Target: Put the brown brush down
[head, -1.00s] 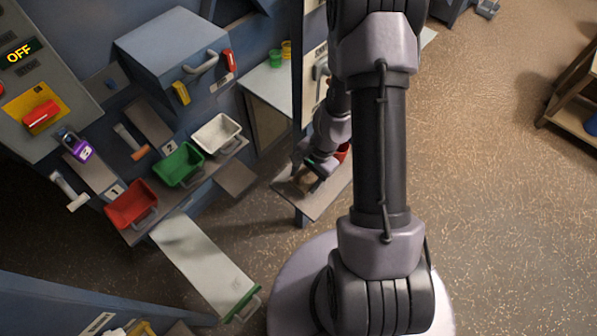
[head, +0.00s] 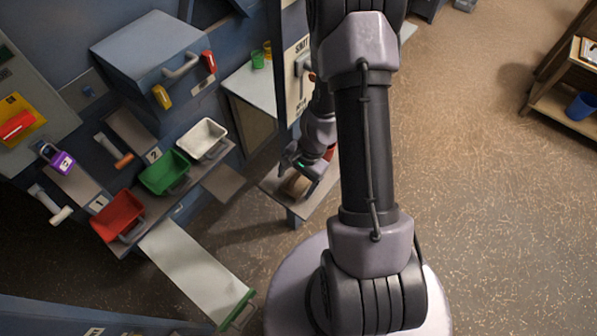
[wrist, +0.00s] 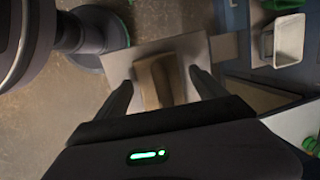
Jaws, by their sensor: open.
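The brown brush (wrist: 151,83) lies on a small grey shelf (wrist: 188,52) in the wrist view, between the two fingers of my gripper (wrist: 160,82). The fingers stand apart, with a visible gap on each side of the brush. In the head view my gripper (head: 299,180) is low over the same shelf (head: 312,208). The brush (head: 294,186) shows there as a brown patch beneath it, partly hidden by the gripper. I cannot tell the exact height of the fingers above the shelf.
A red thing (head: 329,153) is partly hidden behind my gripper. Red (head: 118,215), green (head: 164,172) and white (head: 202,139) bins stand on a ledge to the left. Open floor (head: 480,200) lies to the right.

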